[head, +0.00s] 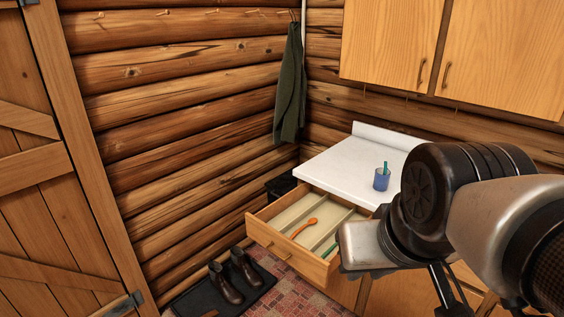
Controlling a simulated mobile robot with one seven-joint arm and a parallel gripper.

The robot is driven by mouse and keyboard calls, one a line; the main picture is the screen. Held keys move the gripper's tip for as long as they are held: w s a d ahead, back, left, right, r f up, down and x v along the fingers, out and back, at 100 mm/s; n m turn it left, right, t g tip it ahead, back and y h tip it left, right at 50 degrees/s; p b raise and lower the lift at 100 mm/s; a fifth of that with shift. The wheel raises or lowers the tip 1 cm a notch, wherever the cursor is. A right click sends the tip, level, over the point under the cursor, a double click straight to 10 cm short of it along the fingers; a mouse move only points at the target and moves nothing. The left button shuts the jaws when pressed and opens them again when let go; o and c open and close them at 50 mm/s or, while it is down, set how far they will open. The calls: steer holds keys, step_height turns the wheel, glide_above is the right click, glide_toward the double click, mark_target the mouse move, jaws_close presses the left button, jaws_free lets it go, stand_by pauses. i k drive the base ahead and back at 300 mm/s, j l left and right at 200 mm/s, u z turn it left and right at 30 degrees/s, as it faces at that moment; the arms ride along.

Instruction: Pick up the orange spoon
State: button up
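The orange spoon (304,227) lies in a compartment of the open drawer (262,236), under the white counter. Its bowl end points toward the back right and its handle toward the front left. My gripper (446,290) is at the lower right, partly hidden by my arm and cut off by the picture edge. It is apart from the spoon, to the right of the drawer. Whether its fingers are open or shut does not show.
A green-handled utensil (329,249) lies in the drawer near my arm. A blue cup (382,180) with a green item stands on the white counter (340,163). Boots (226,285) stand on a dark mat left of the drawer. Wall cupboards (395,45) hang above.

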mark_target(313, 221)
steer(key=i+j+z, duration=0.2)
steer(key=i+j, duration=0.65)
steer(key=i+j+u, duration=0.3)
steer(key=i, duration=0.4)
steer(key=j+z, duration=0.25)
steer(key=z, duration=0.2)
steer(key=k, duration=0.05)
